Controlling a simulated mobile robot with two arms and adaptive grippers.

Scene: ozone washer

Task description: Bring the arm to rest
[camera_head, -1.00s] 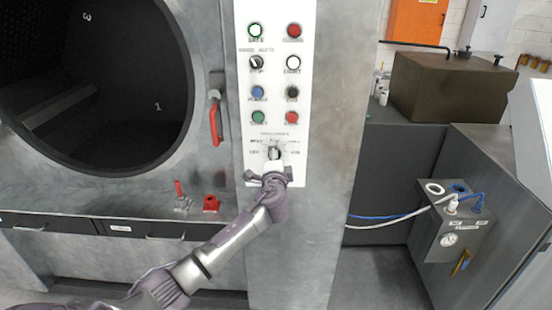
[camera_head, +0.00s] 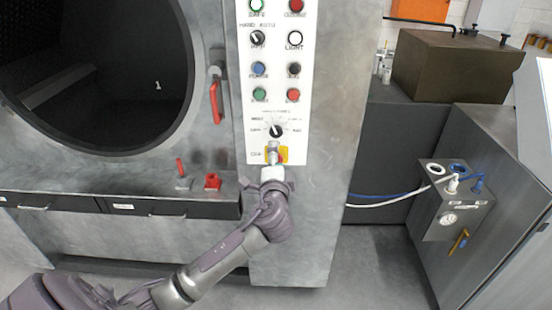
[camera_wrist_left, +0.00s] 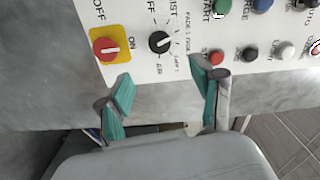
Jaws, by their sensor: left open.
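My left arm (camera_head: 215,262) reaches up from the lower left to a white control panel (camera_head: 258,120). My left gripper (camera_head: 272,160) is in front of the panel's lower end; it partly hides the yellow plate (camera_head: 284,154) of a switch. In the left wrist view the gripper (camera_wrist_left: 162,86) is open, with its two teal-padded fingers apart and nothing between them. There, the red knob on a yellow plate (camera_wrist_left: 105,46) and a black rotary knob (camera_wrist_left: 160,42) lie beyond the fingertips. The black knob (camera_head: 276,131) is uncovered in the head view. My right gripper is not in view.
A round chamber opening (camera_head: 95,75) is at left, with a red-handled lever (camera_head: 216,100) beside it. A ledge below holds a small red fitting (camera_head: 212,181). A grey cabinet with a gauge box (camera_head: 452,205) and hoses stands at right. Floor shows between them.

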